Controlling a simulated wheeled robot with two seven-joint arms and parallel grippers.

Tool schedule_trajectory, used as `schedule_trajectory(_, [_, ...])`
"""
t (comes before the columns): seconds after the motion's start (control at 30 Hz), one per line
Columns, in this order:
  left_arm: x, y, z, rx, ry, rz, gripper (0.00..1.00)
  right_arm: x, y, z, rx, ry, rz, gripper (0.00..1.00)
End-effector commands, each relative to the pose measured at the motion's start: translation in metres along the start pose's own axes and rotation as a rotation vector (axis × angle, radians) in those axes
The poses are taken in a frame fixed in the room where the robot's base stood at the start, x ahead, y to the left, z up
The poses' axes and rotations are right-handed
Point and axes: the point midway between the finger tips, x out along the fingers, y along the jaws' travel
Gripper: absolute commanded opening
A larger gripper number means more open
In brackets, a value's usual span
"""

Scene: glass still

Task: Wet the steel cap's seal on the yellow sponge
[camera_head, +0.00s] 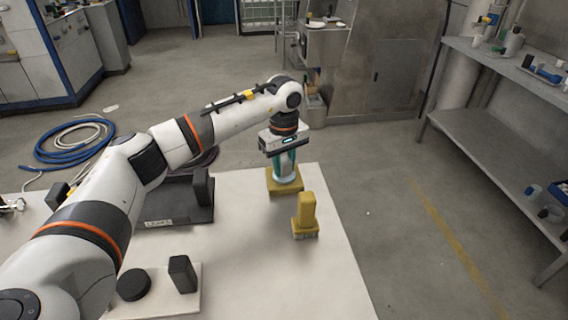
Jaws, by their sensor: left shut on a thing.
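My left gripper (284,163) points down near the table's far right corner, shut on the steel cap (287,179). Only a pale, shiny rim of the cap shows under the fingers; its seal on the underside is hidden. The yellow sponge (284,190) lies on the table directly below the cap. The cap is at or very near the sponge's top; I cannot tell whether they touch. My right gripper is not in view.
A yellow-handled brush (306,213) stands just in front of the sponge. A dark tray (180,213) lies left, partly behind my arm. A pale board (187,303) with a black disc (134,285) and a black block (182,274) is at front left. The white table's (262,277) front right is clear.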

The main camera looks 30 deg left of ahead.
Motion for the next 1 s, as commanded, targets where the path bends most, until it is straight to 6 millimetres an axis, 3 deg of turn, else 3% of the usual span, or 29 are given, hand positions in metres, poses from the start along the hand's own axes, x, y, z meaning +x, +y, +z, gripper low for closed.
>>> schedule_trajectory(0.27, [-0.005,0.001,-0.001,0.001,0.001,0.004,0.0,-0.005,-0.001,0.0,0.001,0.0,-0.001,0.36])
schedule_trajectory(0.8, [-0.059,0.0,0.0,0.001,0.0,0.002,0.0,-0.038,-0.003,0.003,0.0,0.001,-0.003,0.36])
schedule_trajectory(1.0, [-0.059,0.0,0.0,0.001,0.001,0.002,0.0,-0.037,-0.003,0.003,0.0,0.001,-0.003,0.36])
